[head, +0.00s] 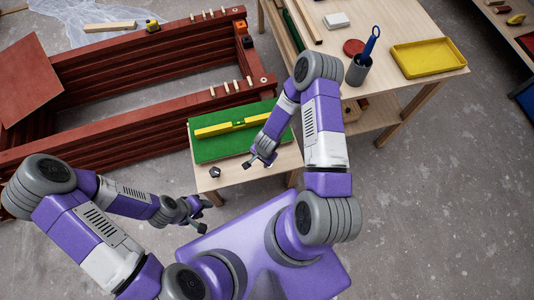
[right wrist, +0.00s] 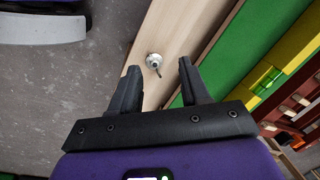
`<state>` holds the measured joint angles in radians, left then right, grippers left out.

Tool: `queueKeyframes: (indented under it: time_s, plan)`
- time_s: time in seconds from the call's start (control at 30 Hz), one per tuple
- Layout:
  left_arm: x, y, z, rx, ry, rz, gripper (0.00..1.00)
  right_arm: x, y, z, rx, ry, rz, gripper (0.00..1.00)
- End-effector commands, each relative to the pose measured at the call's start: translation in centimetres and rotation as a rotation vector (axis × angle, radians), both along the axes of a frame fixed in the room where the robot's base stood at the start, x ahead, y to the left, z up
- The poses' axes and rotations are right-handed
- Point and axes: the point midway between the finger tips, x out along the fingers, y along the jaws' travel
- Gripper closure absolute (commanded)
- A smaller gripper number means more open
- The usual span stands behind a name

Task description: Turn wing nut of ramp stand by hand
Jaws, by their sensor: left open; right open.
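A small metal wing nut (head: 215,172) sits on the pale wooden front strip of the low stand (head: 240,172). In the right wrist view the wing nut (right wrist: 154,61) appears silvery, with a darker wing pointing down and right. My right gripper (head: 258,163) is open and empty above the stand, right of the nut in the head view. In the right wrist view the nut shows between its open fingertips (right wrist: 158,68), apparently beyond them and untouched. My left gripper (head: 202,212) is open and empty, in front of the stand and below the nut in the picture.
A green board (head: 210,150) with a yellow level (head: 225,127) lies on the stand behind the nut. Red-brown battens (head: 130,131) fill the left. A wooden table (head: 445,45) with a yellow tray (head: 428,57) and a grey cup (head: 358,72) stands back right.

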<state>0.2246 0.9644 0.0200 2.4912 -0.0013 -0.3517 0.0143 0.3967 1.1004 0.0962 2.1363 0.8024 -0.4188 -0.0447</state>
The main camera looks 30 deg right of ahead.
Motion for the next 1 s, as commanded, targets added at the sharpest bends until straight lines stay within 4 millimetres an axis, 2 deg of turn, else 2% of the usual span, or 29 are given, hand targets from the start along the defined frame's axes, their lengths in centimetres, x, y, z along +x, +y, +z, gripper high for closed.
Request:
queueKeyframes:
  time_s: [0.03, 0.13, 0.33, 0.47, 0.8, 1.0]
  plan:
    - [0.0, 0.0, -0.4, 0.0, 0.0, 0.0, 0.57, 0.7, -1.0, -1.2, -0.013, 0.02, -0.114, 0.54]
    - [0.0, 0.0, -0.6, 0.0, 0.0, 0.0, 0.57, 1.4, -2.7, -2.7, -0.03, 0.062, -0.314, 0.54]
    - [0.0, 0.0, -0.9, 0.0, -0.001, 0.0, 0.57, 1.9, -4.3, -4.3, -0.042, 0.119, -0.551, 0.54]
    - [0.0, 0.0, -1.3, 0.0, -0.001, 0.0, 0.57, 1.9, -4.5, -5.2, -0.041, 0.133, -0.597, 0.54]
    - [0.0, 0.0, -3.6, 0.0, -0.001, 0.0, 0.57, 1.8, -4.5, -10.5, -0.042, 0.134, -0.598, 0.54]
    - [0.0, 0.0, -4.1, 0.0, -0.001, 0.0, 0.57, 1.9, -4.5, -12.0, -0.042, 0.132, -0.596, 0.54]
